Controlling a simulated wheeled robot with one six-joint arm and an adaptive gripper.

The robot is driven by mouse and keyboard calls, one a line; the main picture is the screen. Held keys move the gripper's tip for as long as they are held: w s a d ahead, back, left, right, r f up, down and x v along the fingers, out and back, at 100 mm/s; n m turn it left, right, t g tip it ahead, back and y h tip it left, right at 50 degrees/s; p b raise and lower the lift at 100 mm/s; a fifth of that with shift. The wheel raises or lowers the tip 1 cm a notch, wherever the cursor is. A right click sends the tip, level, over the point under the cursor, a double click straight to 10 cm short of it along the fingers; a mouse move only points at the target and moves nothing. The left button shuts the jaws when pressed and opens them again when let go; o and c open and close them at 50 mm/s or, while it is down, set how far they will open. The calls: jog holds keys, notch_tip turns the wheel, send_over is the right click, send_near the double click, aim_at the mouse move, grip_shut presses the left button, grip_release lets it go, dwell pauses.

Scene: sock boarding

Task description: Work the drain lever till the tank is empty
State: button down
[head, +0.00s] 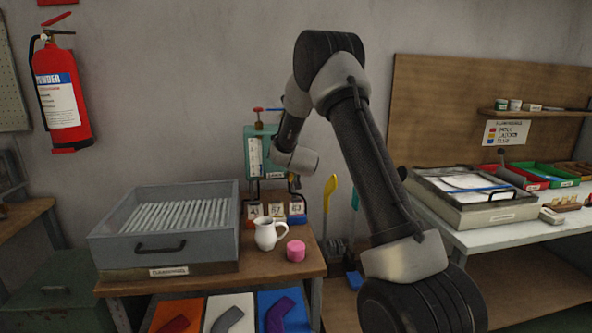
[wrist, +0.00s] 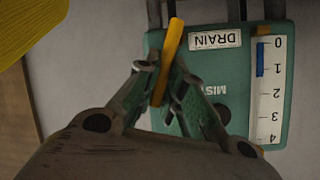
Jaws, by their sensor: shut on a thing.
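The green tank (wrist: 240,90) fills much of the wrist view, which shows it upside down. It carries a DRAIN label (wrist: 215,39) and a white gauge (wrist: 270,95) numbered 0 to 4. A blue bar (wrist: 260,59) on the gauge runs from about 0 to a little past 1. My gripper (wrist: 161,72) is shut on the yellow drain lever (wrist: 173,42), which lies slightly tilted between the fingertips. In the head view the tank (head: 254,137) hangs on the wall, partly hidden by my arm. My gripper's fingers and the lever are hard to make out there.
Below the tank, a bench (head: 284,268) holds a grey tray of rods (head: 115,247), a white jug (head: 265,236), a pink cylinder (head: 296,251) and numbered cards (head: 275,210). A yellow upright form (head: 329,188) stands to the right. A fire extinguisher (head: 62,100) hangs at left.

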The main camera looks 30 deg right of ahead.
dwell(0.3)
jog(key=c, duration=1.5)
grip_release()
jog(key=v, duration=1.2)
jog(key=shift+a, duration=0.1)
